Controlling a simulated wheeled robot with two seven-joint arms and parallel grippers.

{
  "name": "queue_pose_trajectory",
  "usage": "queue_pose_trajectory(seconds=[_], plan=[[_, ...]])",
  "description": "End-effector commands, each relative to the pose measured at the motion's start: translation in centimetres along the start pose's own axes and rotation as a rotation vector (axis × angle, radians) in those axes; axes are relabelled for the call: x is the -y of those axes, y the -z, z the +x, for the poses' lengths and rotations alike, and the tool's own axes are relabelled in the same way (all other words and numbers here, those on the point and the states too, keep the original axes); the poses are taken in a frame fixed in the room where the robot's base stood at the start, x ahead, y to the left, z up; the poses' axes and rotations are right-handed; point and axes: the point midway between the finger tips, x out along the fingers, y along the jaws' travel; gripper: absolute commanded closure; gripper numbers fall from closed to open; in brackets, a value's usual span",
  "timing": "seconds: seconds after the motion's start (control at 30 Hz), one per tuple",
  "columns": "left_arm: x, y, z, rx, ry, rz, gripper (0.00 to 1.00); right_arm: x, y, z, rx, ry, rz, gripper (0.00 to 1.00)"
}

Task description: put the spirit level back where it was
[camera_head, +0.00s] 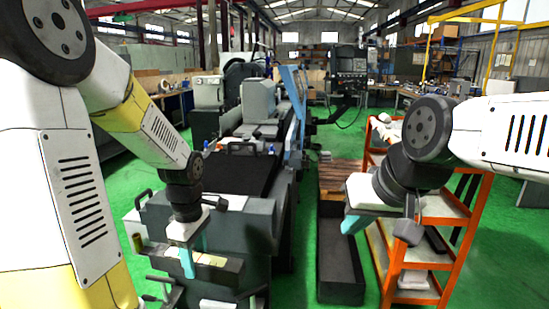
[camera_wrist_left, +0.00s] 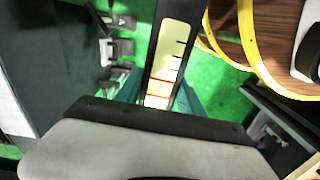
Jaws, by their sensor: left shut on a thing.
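The spirit level (camera_head: 217,262) is a dark bar with a pale yellow scale window. In the head view it lies across my left gripper (camera_head: 188,262), in front of the grey grinder's near end. My left gripper is shut on it. In the left wrist view the spirit level (camera_wrist_left: 169,55) runs upward from the gripper, with teal fingers on both sides and green floor beyond it. Its near end is hidden behind the gripper body. My right gripper (camera_head: 350,222) hangs at the right above the dark trough, away from the level; its finger gap is not clear.
The grinder's near end (camera_head: 215,215) stands close behind my left gripper. Handles and levers (camera_wrist_left: 118,48) project from it. A long dark trough (camera_head: 340,270) lies on the green floor. An orange shelf rack (camera_head: 445,235) stands at the right, near my right arm.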

Motion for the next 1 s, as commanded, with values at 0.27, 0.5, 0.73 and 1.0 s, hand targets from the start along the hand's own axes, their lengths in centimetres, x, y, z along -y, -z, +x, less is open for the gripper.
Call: queue_pose_trajectory(seconds=[0.27,0.5,0.73,1.0], plan=[[-1.9,0.0,1.4,-0.004,0.002,0.220,1.00,0.0,0.0,0.0,0.000,0.000,0.000,1.00],[-4.3,-0.1,3.6,-0.005,0.006,0.531,1.00,0.0,0.0,0.0,0.000,0.000,0.000,1.00],[-7.7,-0.8,7.2,-0.001,0.005,0.986,1.00,0.0,0.0,0.0,0.000,0.000,0.000,1.00],[-9.8,-1.5,9.8,0.001,-0.002,1.303,1.00,0.0,0.0,0.0,0.000,0.000,0.000,1.00]])
